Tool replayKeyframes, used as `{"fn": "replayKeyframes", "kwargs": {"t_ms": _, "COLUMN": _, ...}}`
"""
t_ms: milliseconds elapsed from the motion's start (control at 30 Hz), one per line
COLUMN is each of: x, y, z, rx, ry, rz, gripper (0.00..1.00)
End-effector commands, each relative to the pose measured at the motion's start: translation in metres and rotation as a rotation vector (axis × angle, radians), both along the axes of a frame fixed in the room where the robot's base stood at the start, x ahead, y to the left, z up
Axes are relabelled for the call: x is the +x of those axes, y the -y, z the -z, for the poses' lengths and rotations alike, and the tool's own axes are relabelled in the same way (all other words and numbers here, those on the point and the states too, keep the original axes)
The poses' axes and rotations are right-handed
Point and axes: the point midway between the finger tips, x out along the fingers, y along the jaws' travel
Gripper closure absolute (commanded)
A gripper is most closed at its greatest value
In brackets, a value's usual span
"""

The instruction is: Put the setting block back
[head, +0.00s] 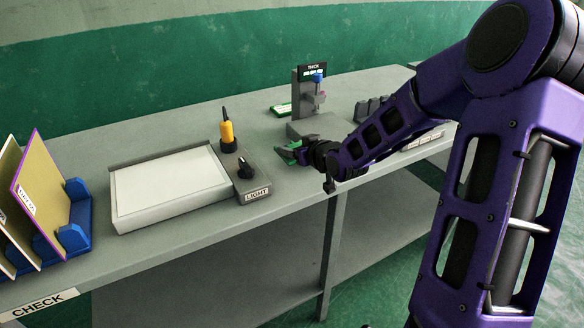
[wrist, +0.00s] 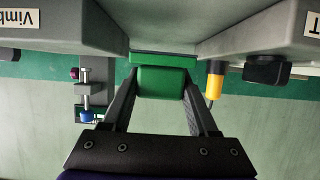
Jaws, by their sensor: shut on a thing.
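The green setting block (wrist: 162,82) is between the two fingers of my gripper (wrist: 158,96) in the wrist view. In the head view my gripper (head: 298,154) is shut on it over the bench's front part, just in front of the thickness gauge. The block (head: 287,153) shows there only as a small green piece, partly hidden by the fingers. I cannot tell whether it touches the bench. The gauge (head: 300,92), marked THICK, stands upright at the back with a grey base. A flat green piece with a white label (head: 281,110) lies left of the gauge.
A light box (head: 170,187) lies on the bench (head: 130,262), with a knobbed LIGHT control (head: 252,184) and a yellow-handled tool (head: 227,135) beside it. Blue racks with boards (head: 75,235) stand at far left. Dark grey blocks (head: 372,108) stand right of the gauge.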

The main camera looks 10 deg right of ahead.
Motion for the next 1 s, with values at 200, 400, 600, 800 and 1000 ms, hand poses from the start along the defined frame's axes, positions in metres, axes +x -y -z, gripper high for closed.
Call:
{"fn": "replayKeyframes", "kwargs": {"t_ms": 200, "x": 0.000, "y": 0.000, "z": 0.019, "rx": 0.001, "ry": 0.001, "rz": -0.001, "gripper": 1.00}}
{"fn": "replayKeyframes", "kwargs": {"t_ms": 400, "x": 0.000, "y": -0.001, "z": 0.047, "rx": 0.002, "ry": -0.001, "rz": 0.000, "gripper": 1.00}}
{"fn": "replayKeyframes", "kwargs": {"t_ms": 600, "x": 0.000, "y": 0.000, "z": 0.049, "rx": -0.001, "ry": 0.002, "rz": -0.001, "gripper": 1.00}}
{"fn": "replayKeyframes", "kwargs": {"t_ms": 800, "x": 0.000, "y": 0.000, "z": 0.053, "rx": -0.002, "ry": 0.002, "rz": 0.000, "gripper": 1.00}}
{"fn": "replayKeyframes", "kwargs": {"t_ms": 1000, "x": 0.000, "y": 0.000, "z": 0.052, "rx": -0.001, "ry": 0.001, "rz": 0.001, "gripper": 0.10}}
